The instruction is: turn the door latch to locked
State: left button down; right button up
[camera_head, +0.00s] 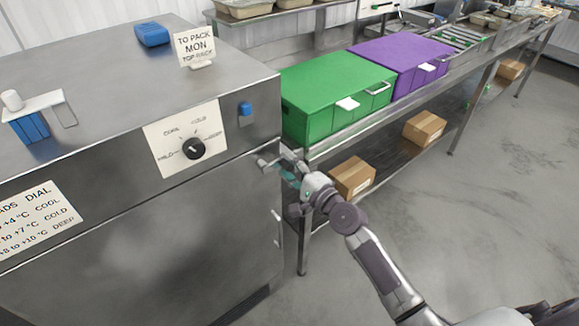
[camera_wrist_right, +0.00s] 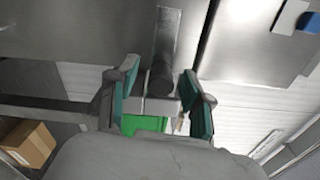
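The steel cabinet (camera_head: 150,240) stands at the left with its door closed as far as I can see. The door latch (camera_head: 265,162) is a small lever at the door's upper right edge. In the right wrist view the latch (camera_wrist_right: 162,75) shows as a dark cylinder against a steel plate. My right gripper (camera_head: 286,167) is at the latch. In its wrist view the teal-padded fingers (camera_wrist_right: 160,72) stand apart on either side of the dark cylinder, with visible gaps; I cannot tell whether either touches it. My left gripper is out of view.
A dial (camera_head: 193,148) and a blue piece (camera_head: 246,109) are on the cabinet front. A green box (camera_head: 335,90) and a purple box (camera_head: 400,58) stand on the bench to the right. Cardboard boxes (camera_head: 352,177) lie on the shelf below. Open floor (camera_head: 480,230) is at the right.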

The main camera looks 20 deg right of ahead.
jog(key=v, duration=1.2)
